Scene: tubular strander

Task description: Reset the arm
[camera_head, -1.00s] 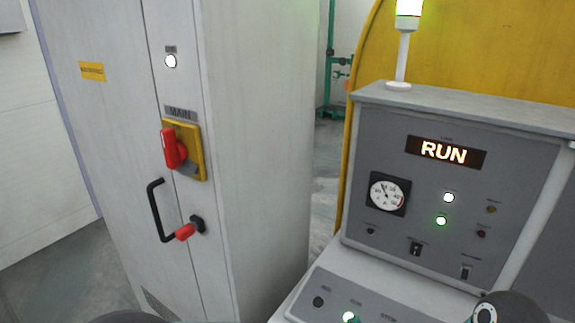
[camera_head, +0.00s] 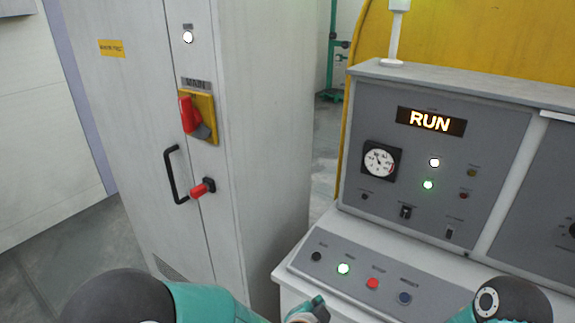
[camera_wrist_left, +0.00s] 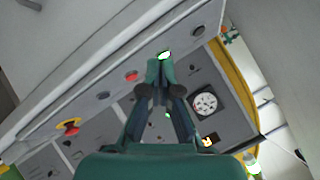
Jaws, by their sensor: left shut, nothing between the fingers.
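My left arm comes in low from the left in the head view, and its gripper (camera_head: 308,310) is at the bottom edge, just in front of the control desk (camera_head: 285,278). In the left wrist view the gripper (camera_wrist_left: 160,62) is shut and empty. The display (camera_head: 431,121) reads RUN. My right gripper is out of view; only part of my right arm shows at the lower right.
A tall grey cabinet (camera_head: 270,130) stands left, with a red MAIN switch (camera_head: 190,115), a black handle (camera_head: 173,175) and a red-knobbed latch (camera_head: 200,190). A gauge (camera_head: 380,161) sits on the upright panel. A yellow guard (camera_head: 460,45) rises behind. Floor shows between cabinet and desk.

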